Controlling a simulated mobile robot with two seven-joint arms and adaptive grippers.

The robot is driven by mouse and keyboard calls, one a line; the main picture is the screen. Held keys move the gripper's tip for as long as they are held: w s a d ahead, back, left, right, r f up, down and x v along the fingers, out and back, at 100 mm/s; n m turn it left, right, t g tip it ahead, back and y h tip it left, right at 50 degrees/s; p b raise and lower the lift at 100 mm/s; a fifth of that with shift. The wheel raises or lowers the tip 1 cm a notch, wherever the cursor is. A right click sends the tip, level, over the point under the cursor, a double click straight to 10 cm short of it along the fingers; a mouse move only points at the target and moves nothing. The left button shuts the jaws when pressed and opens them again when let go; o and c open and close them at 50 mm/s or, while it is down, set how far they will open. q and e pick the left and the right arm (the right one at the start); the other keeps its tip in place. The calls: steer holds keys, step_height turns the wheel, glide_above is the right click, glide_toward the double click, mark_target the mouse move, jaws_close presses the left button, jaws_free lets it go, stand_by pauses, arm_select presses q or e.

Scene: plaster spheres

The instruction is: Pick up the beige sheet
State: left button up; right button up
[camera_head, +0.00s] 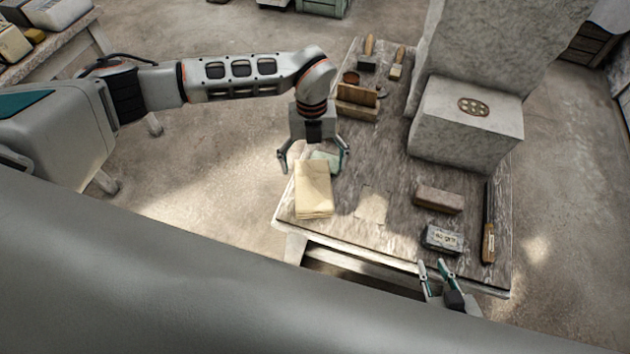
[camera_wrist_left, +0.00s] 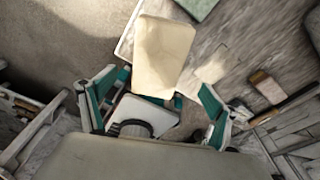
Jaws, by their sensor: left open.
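A thin beige sheet (camera_head: 372,204) lies flat on the worn table, right of a thicker cream-beige folded stack or block (camera_head: 313,190) near the table's left front corner. In the left wrist view the thin sheet is a small pale patch (camera_wrist_left: 213,68), beside the larger cream piece (camera_wrist_left: 162,52). My left gripper (camera_head: 314,160) is open and points down just behind the cream piece, over a pale green piece (camera_head: 327,157). Nothing shows held in it. My right gripper (camera_head: 435,266) is at the table's front edge, its fingers apart and empty.
A brown block (camera_head: 438,199), a grey labelled packet (camera_head: 441,239) and a long dark tool (camera_head: 489,225) lie to the right. A large plaster block (camera_head: 466,125) stands behind. A wooden holder (camera_head: 357,100) and brushes (camera_head: 397,65) are at the back.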

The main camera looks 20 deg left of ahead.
mark_target(313, 183)
arm_select(q)
steer(key=shift+a+f, duration=0.2)
steer(key=shift+f, duration=0.2)
steer(key=f, duration=0.4)
steer(key=s+f, duration=0.1)
steer(key=f, duration=0.1)
steer(key=shift+s+d+f, duration=0.1)
steer(key=shift+d+f, duration=0.2)
steer(key=shift+f, duration=0.05)
steer(key=c, duration=1.5)
